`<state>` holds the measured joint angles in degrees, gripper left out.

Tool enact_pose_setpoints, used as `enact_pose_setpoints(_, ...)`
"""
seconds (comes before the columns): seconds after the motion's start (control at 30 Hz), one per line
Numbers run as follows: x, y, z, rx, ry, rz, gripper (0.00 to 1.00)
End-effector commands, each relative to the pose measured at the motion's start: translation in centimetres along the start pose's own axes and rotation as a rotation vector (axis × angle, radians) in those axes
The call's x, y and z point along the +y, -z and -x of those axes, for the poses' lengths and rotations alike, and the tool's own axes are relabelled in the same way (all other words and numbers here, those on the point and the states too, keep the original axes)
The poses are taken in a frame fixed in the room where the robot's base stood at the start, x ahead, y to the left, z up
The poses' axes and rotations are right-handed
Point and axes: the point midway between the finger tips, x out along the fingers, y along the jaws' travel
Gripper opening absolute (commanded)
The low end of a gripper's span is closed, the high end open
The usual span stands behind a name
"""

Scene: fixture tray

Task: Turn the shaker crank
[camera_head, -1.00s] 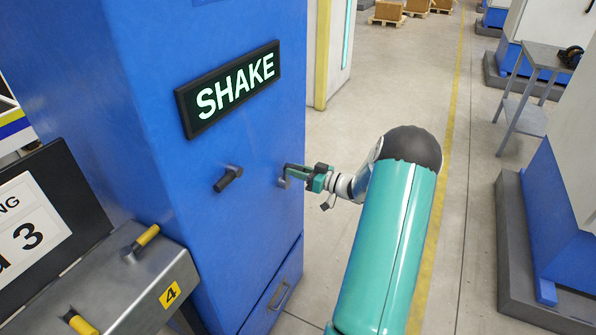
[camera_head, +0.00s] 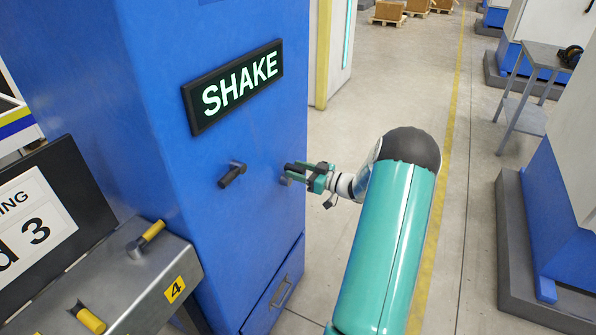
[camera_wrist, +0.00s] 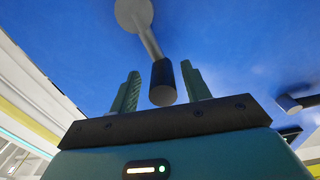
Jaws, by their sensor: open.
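The crank at my gripper has a round grey hub, a grey arm and a black cylindrical handle (camera_wrist: 163,82) in the wrist view. It is mounted on the blue cabinet face below the lit SHAKE sign (camera_head: 238,85). In the head view my gripper (camera_head: 296,173) is at the crank near the cabinet's right edge and partly hides it. In the wrist view my gripper (camera_wrist: 160,78) is open. The handle's end lies between the two green fingers, with a visible gap on both sides.
A second black handle (camera_head: 232,175) sticks out of the cabinet to the left of my gripper; a similar dark-ended one (camera_wrist: 290,103) shows at right in the wrist view. A grey console (camera_head: 130,275) with yellow handles stands at lower left.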

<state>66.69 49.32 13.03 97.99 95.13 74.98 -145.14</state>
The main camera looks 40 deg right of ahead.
Motion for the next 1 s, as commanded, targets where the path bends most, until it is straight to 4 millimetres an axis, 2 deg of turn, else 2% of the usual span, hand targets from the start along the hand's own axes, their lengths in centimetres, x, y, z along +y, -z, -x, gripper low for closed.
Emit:
enact_pose_setpoints(0.23, -0.2, 0.0, -0.1, 0.001, 0.002, 0.000, 0.47)
enact_pose_setpoints(0.37, -0.2, 0.0, 0.7, 0.001, 0.000, -0.001, 0.47)
enact_pose_setpoints(0.47, -0.1, 0.1, 2.1, 0.001, 0.000, 0.000, 0.47)
enact_pose_setpoints(0.8, -0.1, 0.0, 9.5, 0.000, -0.002, 0.000, 0.47)
enact_pose_setpoints(1.0, -0.1, 0.0, 12.8, 0.001, -0.001, 0.000, 0.47)
